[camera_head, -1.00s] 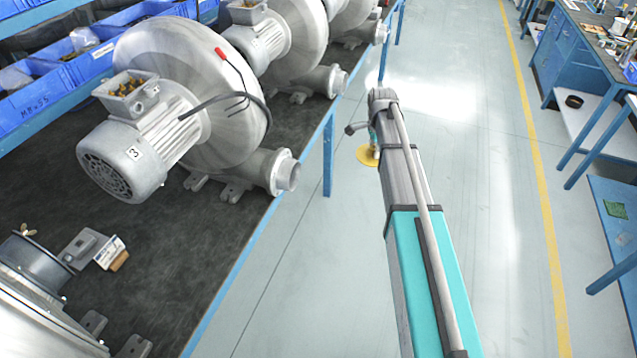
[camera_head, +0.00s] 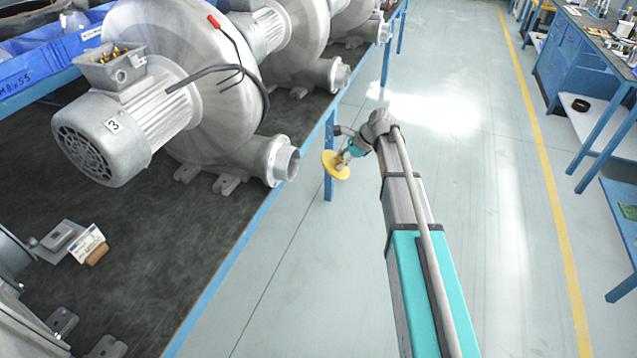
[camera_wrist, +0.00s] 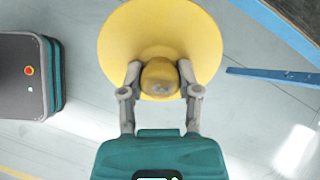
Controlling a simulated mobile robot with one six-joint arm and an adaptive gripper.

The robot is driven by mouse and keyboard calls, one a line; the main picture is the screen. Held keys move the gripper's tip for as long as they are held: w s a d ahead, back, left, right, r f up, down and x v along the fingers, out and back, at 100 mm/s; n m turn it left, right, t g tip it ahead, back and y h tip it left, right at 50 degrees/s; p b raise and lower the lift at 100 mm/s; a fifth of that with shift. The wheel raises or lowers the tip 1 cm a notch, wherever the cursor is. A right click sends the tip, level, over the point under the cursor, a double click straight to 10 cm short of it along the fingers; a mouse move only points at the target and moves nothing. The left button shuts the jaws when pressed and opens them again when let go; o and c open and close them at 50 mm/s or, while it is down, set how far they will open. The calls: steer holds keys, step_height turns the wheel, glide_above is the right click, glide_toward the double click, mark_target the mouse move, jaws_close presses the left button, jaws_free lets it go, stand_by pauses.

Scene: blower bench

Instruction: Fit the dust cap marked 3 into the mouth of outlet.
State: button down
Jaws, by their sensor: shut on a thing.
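My gripper (camera_wrist: 160,88) is shut on a yellow round dust cap (camera_wrist: 188,36), its fingers around the cap's knob in the wrist view. In the head view my gripper (camera_head: 346,158) holds the cap (camera_head: 331,166) in the air beyond the bench's front edge, to the right of the nearest blower and apart from it. No number shows on the cap. The blower marked 3 (camera_head: 112,125) stands on the bench. Its round outlet (camera_head: 287,163) faces right, over the bench edge, with a metal rim; the inside of its mouth is mostly turned away.
More blowers (camera_head: 278,35) stand behind along the dark bench (camera_head: 150,265). A black cable with a red tip hangs on the nearest blower. Blue bins (camera_head: 40,65) sit at the left. The floor (camera_head: 480,220) to the right is clear. Another blue bench (camera_head: 575,60) stands far right.

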mark_target(334, 167)
steer(key=a+y+b, duration=0.1)
steer(key=a+f+y+b, duration=0.1)
steer(key=f+t+y+b, duration=0.1)
steer(key=b, duration=0.1)
steer(key=shift+s+a+m, duration=0.3)
steer(key=shift+a+m, duration=0.1)
steer(key=a+y+b, duration=0.1)
steer(key=b, duration=0.1)
steer(key=a+t+y+b, duration=0.1)
steer(key=b, duration=0.1)
steer(key=shift+s+f+m+y, duration=0.2)
steer(key=shift+m+y, duration=0.1)
steer(key=shift+y, duration=0.1)
steer(key=t+y+b, duration=0.1)
steer(key=b, duration=0.2)
steer(key=m+t+y+b, duration=0.1)
steer(key=b, duration=0.1)
steer(key=a+f+t+y+b, duration=0.1)
steer(key=b, duration=0.2)
steer(key=shift+s+a+m+y+b, duration=0.1)
steer(key=shift+s+m+y+b, duration=0.2)
steer(key=shift+b, duration=0.05)
steer(key=shift+t, duration=0.3)
steer(key=shift+r, duration=0.1)
steer(key=shift+a, duration=0.1)
steer(key=shift+x, duration=2.3)
